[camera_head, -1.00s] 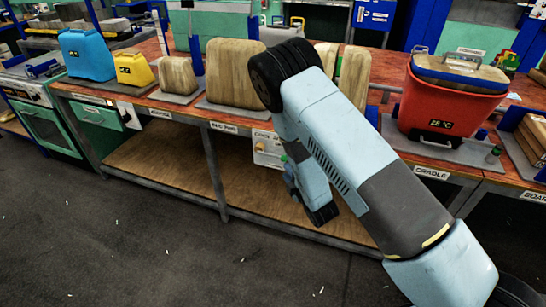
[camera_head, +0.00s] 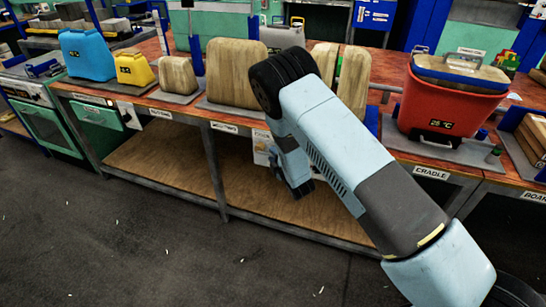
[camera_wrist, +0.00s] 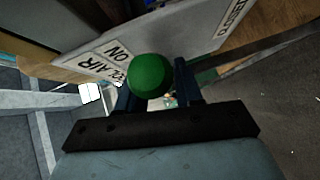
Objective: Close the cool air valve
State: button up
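A round green knob (camera_wrist: 149,76) shows in the wrist view beside a pale panel (camera_wrist: 180,35) with labels reading "AIR" and "ON". My gripper (camera_wrist: 154,82) has its two dark blue fingers apart, one on each side of the knob. I cannot tell whether either finger touches it. In the head view the white valve panel (camera_head: 261,141) hangs under the front edge of the bench, mostly hidden behind my arm. My gripper's fingertips and the knob are hidden there too.
The wooden bench (camera_head: 230,116) runs across the view with an open lower shelf (camera_head: 160,165). A red cooler (camera_head: 450,105) stands on the bench at right. Blue (camera_head: 88,55) and yellow (camera_head: 133,69) containers stand at left. The floor in front is clear.

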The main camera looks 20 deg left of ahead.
jog(key=shift+c, duration=0.3)
grip_shut()
